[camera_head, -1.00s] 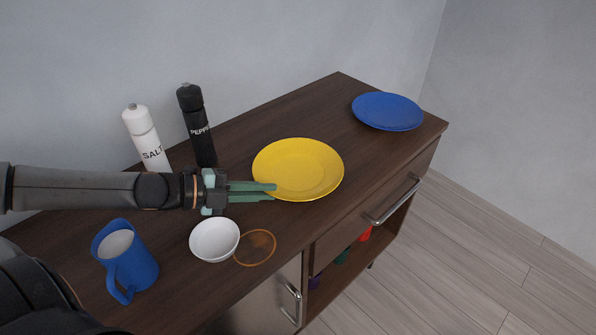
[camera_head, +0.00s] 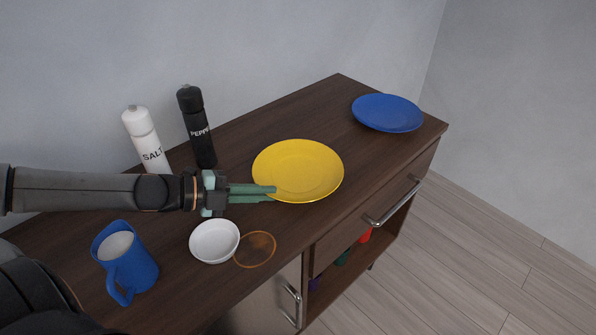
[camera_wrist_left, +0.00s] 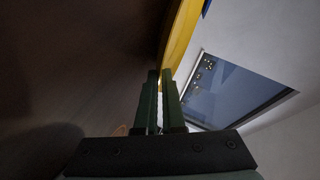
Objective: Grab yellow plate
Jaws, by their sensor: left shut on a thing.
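The yellow plate (camera_head: 300,168) lies on the dark wooden cabinet top in the head view, near its middle. My left gripper (camera_head: 274,193) comes in from the left, with its green fingers at the plate's near-left rim. The fingers are shut on that rim. In the left wrist view, the yellow plate's edge (camera_wrist_left: 182,40) runs up from between the tips of my left gripper (camera_wrist_left: 163,75). My right gripper is not in view.
A white bowl (camera_head: 214,241), an orange ring-shaped item (camera_head: 255,249) and a blue mug (camera_head: 128,262) stand near the arm. The salt (camera_head: 147,141) and pepper (camera_head: 198,128) mills are behind it. A blue plate (camera_head: 388,113) lies far right. Drawer handles project at the front.

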